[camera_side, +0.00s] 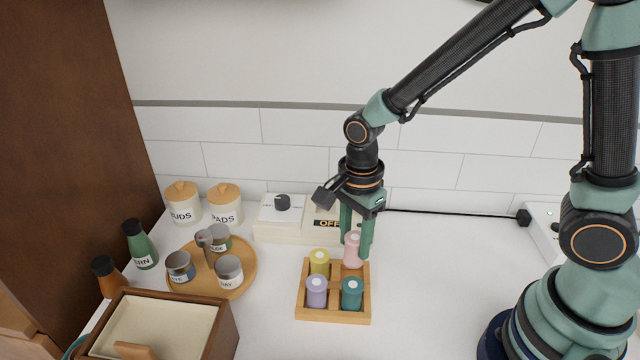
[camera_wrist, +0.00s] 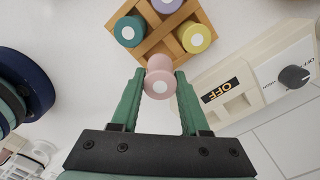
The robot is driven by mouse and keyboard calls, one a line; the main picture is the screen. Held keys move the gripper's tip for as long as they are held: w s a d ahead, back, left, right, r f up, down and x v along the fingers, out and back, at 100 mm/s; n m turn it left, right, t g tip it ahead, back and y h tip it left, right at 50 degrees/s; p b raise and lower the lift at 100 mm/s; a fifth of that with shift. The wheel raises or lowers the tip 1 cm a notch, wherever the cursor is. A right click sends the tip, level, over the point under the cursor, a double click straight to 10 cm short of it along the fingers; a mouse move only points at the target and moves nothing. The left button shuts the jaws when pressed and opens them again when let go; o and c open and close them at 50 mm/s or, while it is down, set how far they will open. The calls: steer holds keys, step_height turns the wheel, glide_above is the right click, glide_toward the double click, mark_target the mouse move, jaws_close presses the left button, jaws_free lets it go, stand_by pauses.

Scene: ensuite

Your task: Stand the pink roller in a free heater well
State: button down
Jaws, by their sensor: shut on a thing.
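My gripper (camera_side: 356,246) is shut on the pink roller (camera_side: 352,249), which is upright between the two green fingers. In the wrist view, the roller (camera_wrist: 158,80) sits between the fingertips (camera_wrist: 159,84). It is at the back right compartment of the wooden tray (camera_side: 334,318); I cannot tell whether its lower end is clear of the tray. The white heater (camera_side: 270,222) stands behind the tray, to the left of my gripper, and its display reads OFF. It also shows in the wrist view (camera_wrist: 262,88). Its wells are not clear in either view.
The tray also holds yellow (camera_side: 319,262), purple (camera_side: 316,292) and teal (camera_side: 351,294) rollers. A round wooden tray (camera_side: 243,285) with small tins stands left. Two lidded jars (camera_side: 183,203) stand behind it. A wooden box (camera_side: 165,330) is front left. The counter right of the tray is clear.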

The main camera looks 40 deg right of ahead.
mark_target(355, 237)
step_height(355, 237, up, 14)
steer(key=w+d+f, duration=0.6)
steer(key=w+d, duration=0.5)
steer(key=shift+w+d+f, duration=0.1)
steer(key=shift+d+f, duration=0.1)
steer(key=shift+f, duration=2.55)
steer(key=shift+w+d+f, duration=0.1)
steer(key=shift+d+f, duration=0.1)
steer(key=shift+f, duration=2.55)
steer(key=shift+f, duration=0.15)
steer(key=shift+c, duration=2)
jaws_free()
